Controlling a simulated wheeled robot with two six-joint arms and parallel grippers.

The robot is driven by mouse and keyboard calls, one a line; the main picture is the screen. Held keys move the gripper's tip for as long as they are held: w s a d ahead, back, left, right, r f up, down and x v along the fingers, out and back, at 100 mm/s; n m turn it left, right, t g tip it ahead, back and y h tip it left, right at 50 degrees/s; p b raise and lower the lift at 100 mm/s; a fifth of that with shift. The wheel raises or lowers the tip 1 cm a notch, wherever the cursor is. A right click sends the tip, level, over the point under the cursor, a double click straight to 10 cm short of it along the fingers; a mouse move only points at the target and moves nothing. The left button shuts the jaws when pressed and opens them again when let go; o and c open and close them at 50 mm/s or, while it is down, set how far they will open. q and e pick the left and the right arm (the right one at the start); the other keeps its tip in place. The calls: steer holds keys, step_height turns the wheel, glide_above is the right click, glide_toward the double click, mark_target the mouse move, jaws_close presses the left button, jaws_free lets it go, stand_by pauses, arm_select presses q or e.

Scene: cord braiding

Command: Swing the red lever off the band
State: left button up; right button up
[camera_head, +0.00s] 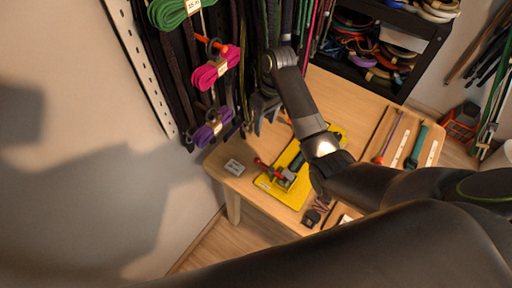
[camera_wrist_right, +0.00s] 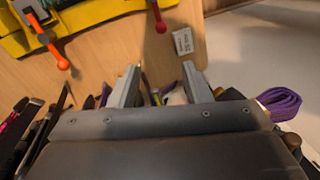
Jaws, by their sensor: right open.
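The yellow board (camera_head: 268,185) lies on the wooden table, with a dark band (camera_head: 297,162) running along it. The red lever (camera_head: 262,163) is on a grey metal clamp at the board's near end and sticks out past its left edge. In the right wrist view its red knob (camera_wrist_right: 160,27) hangs at the top, beyond the fingertips. An orange lever (camera_wrist_right: 53,49) shows at the upper left there. My right gripper (camera_head: 264,108) is open and empty, beyond the board's far left side and apart from the red lever. The clamp's hold on the band is too small to tell. My left gripper is not in view.
A small grey label card (camera_head: 234,167) lies left of the red lever. Hanks of cord, pink (camera_head: 215,68) and purple (camera_head: 212,127), hang at the left near my right gripper. A wooden tray (camera_head: 385,133) with straps lies to the right. My dark arm crosses the board's right side.

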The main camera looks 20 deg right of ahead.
step_height(320, 180, down, 3)
steer(key=s+b, duration=0.2)
steer(key=b, duration=0.1)
steer(key=p, duration=0.2)
glide_above(258, 159)
steer(key=d, duration=0.1)
steer(key=f, duration=0.8)
steer(key=shift+w+f, duration=0.2)
steer(key=shift+w, duration=0.05)
steer(key=f, duration=0.3)
steer(key=shift+s+a+f, duration=0.1)
steer(key=shift+a+f, duration=0.25)
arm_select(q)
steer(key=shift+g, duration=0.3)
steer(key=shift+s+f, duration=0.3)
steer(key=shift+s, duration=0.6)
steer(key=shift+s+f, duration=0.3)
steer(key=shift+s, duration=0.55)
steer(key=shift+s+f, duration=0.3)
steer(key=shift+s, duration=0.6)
arm_select(e)
steer(key=shift+a+f, duration=0.1)
steer(key=shift+f, duration=0.55)
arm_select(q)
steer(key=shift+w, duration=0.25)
arm_select(e)
jaws_close()
